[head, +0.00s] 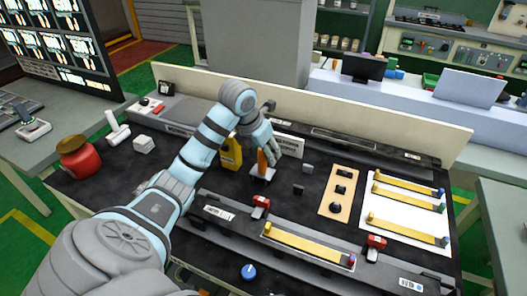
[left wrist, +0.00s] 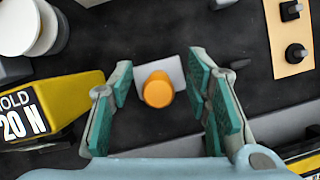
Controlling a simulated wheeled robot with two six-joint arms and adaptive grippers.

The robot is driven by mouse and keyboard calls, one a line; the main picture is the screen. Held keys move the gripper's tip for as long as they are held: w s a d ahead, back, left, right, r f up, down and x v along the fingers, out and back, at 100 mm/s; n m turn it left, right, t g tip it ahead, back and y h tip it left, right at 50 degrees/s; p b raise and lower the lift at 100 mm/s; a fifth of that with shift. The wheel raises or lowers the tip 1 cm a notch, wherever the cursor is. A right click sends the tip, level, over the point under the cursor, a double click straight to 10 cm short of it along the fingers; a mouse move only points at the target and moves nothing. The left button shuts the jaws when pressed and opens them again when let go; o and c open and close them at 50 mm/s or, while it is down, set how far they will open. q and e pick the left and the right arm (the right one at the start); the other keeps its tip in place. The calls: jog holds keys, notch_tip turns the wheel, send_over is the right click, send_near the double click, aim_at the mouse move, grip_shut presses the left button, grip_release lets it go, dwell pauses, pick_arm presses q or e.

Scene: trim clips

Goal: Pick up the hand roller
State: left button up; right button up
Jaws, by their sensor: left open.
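The hand roller appears to be the upright tool with an orange handle (head: 262,160) and a pale grey lower part, standing on the black worktop. In the left wrist view its round orange handle end (left wrist: 158,90) shows from above, with a grey plate beneath. My left gripper (head: 263,149) is over it, pointing down. In the wrist view the open green-padded fingers of my left gripper (left wrist: 161,76) stand on both sides of the handle, with gaps at each side. My right gripper is not in view.
A yellow block marked "HOLD 20 N" (left wrist: 45,108) stands close at the left of the fingers. A tan board with dark knobs (head: 340,192) and a white panel with yellow strips (head: 405,212) lie to the right. A red jar (head: 76,160) stands at the far left.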

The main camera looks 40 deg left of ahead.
pick_arm(q)
jog(key=x, duration=0.3)
jog(key=shift+s, duration=0.15)
jog(key=shift+c, duration=0.7)
grip_shut()
jog(key=shift+r, duration=0.1)
notch_tip(320, 180, up, 20)
jog(key=p, duration=1.3)
